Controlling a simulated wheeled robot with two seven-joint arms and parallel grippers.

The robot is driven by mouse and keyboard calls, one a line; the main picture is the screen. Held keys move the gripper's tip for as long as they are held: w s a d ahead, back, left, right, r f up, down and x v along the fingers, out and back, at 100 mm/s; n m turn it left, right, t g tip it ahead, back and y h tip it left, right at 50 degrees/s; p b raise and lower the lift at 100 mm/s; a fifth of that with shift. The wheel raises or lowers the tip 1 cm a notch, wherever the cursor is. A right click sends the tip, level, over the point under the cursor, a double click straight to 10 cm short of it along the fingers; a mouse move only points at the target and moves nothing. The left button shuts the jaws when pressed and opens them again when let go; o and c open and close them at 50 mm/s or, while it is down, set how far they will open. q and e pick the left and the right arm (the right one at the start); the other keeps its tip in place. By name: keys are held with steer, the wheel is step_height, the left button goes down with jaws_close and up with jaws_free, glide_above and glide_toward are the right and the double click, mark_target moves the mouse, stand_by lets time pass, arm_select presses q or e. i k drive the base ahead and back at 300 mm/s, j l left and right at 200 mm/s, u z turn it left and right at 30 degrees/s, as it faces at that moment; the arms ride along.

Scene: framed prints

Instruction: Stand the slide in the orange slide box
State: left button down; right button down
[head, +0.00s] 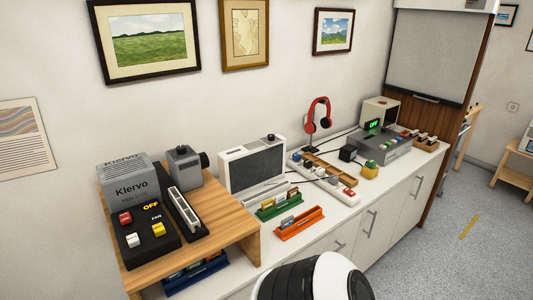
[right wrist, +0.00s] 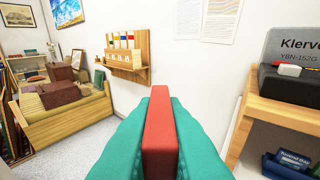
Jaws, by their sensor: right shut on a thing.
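The orange slide box (head: 304,225) is a long narrow holder on the white counter, in front of a green one. A small greyish piece (head: 287,221) shows at its left end. In the right wrist view my right gripper (right wrist: 160,135), with teal fingers, is shut on a red slab seen edge-on, the slide (right wrist: 160,120) by its place. Its faces are hidden by the fingers. The gripper is away from the orange box, which is not in that view. My right gripper is not in the head view, and my left gripper is in neither view.
The green slide box (head: 281,206) holds several slides. A blue box (head: 197,274) sits below the wooden riser (head: 235,217), which carries a grey Klervo device (head: 130,185). A power strip (head: 347,191) and cables lie right of the orange box. Cabinet doors are below.

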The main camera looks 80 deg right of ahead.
mark_target(304, 221)
steer(key=k+l+u, duration=0.25)
steer(key=l, duration=0.25)
steer(key=k+l+u, duration=0.1)
steer(key=l+u, duration=0.15)
steer(key=l, duration=0.2)
steer(key=k+l+u, duration=0.25)
steer(key=l, duration=0.2)
steer(key=k+l+u, duration=0.25)
steer(key=k+l, duration=0.8)
steer(key=k+l+u, duration=0.1)
steer(key=k+l, duration=0.65)
steer(key=l, duration=0.3)
